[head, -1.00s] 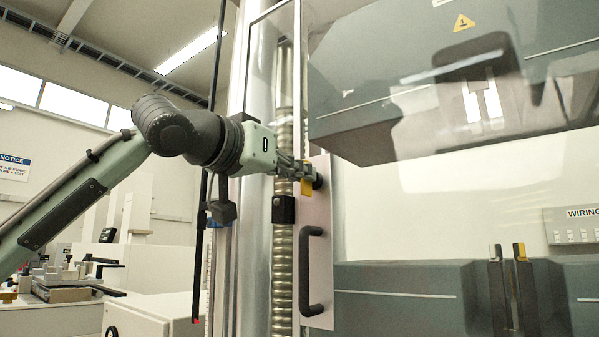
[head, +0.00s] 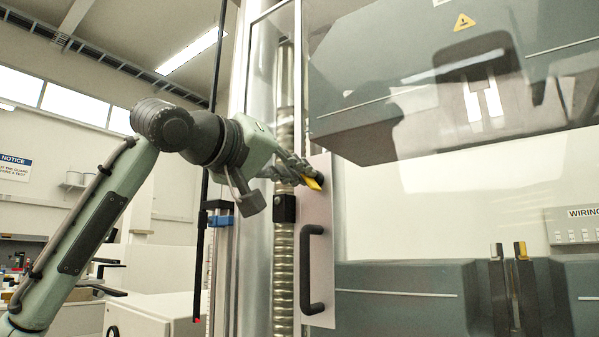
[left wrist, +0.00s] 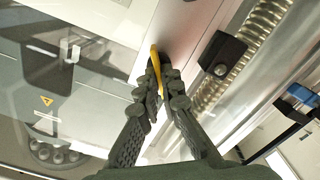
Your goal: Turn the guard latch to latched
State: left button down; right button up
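The guard latch is a yellow lever (head: 314,183) on a dark pivot, near the top of the pale door plate (head: 319,240). In the head view the lever slants, its lower end toward the right. My left gripper (head: 304,176) reaches it from the left, wrist rolled. In the left wrist view the yellow lever (left wrist: 154,60) lies between the two fingertips of my left gripper (left wrist: 160,75), which look closed on it. The fingers hide part of the lever and pivot. My right gripper is not in view.
A black door handle (head: 312,270) is below the latch. A black block (head: 284,208) sits on the ribbed column just left of the plate. The clear guard covers the testing machine's grey crossheads (head: 420,90) at right.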

pick_arm(q)
jog(key=n, duration=1)
jog(key=shift+w+a+f+n+p, duration=0.1)
jog(key=shift+f+n+p, duration=0.15)
jog(key=shift+n+p, duration=0.15)
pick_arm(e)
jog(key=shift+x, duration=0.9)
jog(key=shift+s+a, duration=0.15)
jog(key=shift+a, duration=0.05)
pick_arm(q)
jog(key=c, duration=1.7)
grip_release()
jog(key=v, duration=1.2)
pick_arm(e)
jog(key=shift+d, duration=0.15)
